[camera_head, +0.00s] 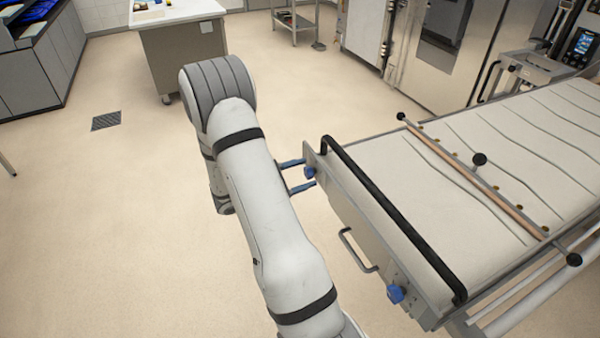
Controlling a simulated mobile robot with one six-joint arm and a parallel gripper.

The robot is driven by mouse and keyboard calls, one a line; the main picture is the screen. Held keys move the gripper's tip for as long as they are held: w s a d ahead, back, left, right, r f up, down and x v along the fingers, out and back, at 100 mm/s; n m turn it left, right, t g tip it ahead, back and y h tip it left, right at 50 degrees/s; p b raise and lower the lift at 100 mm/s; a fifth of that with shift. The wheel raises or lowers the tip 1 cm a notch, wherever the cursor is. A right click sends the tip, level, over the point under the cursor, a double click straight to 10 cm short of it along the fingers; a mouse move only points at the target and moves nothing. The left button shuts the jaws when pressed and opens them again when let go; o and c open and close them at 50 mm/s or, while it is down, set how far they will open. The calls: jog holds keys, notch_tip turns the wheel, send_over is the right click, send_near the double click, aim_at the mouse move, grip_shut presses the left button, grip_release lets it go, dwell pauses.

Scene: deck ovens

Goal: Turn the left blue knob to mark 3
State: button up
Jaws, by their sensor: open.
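The left blue knob (309,173) is on the end panel of the long cloth-covered loader, near its far corner. A second blue knob (396,294) is on the same panel, nearer to me. My gripper (308,173) reaches from behind my white arm towards the left knob. Its two thin blue-grey fingers are apart, one on the far side of the knob and one on the near side. Contact with the knob cannot be made out. The gripper's body is hidden by my arm. The knob's marks and pointer are too small to read.
A black handrail (390,215) runs along the loader's end above the knobs. A metal pull handle (356,252) sticks out between the knobs. Steel ovens (440,50) stand behind. A worktable (185,45) is at the back. The floor left of my arm is clear.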

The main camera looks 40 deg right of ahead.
jog(key=c, duration=1)
jog(key=shift+n, duration=0.5)
jog(key=o, duration=1)
jog(key=b+v, duration=0.2)
jog(key=v, duration=0.5)
jog(key=shift+a, duration=0.4)
